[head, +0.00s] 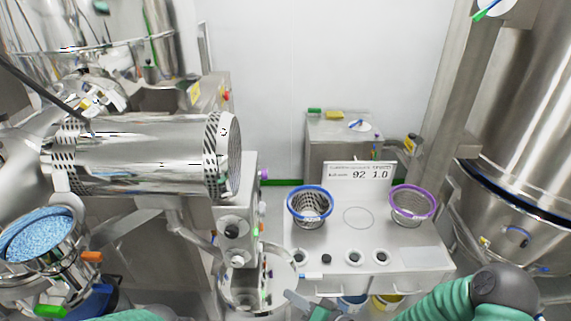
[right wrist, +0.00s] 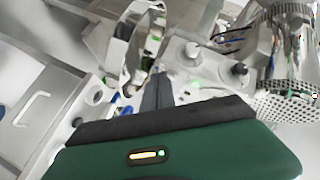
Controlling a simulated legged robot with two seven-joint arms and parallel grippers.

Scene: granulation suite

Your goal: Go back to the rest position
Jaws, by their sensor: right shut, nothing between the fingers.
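The green gripper body fills the bottom of that view. My right arm's teal sleeve and grey joint show at the lower right of the head view. A bit of teal sleeve shows at the bottom left edge; my left gripper is not visible.
A bench (head: 335,250) carries a blue-rimmed basket (head: 310,207), a purple-rimmed basket (head: 412,206) and a display (head: 358,174). A steel mill with a perforated drum (head: 150,155) stands left, near a vessel of blue granules (head: 38,236). A large steel vessel (head: 525,130) stands right.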

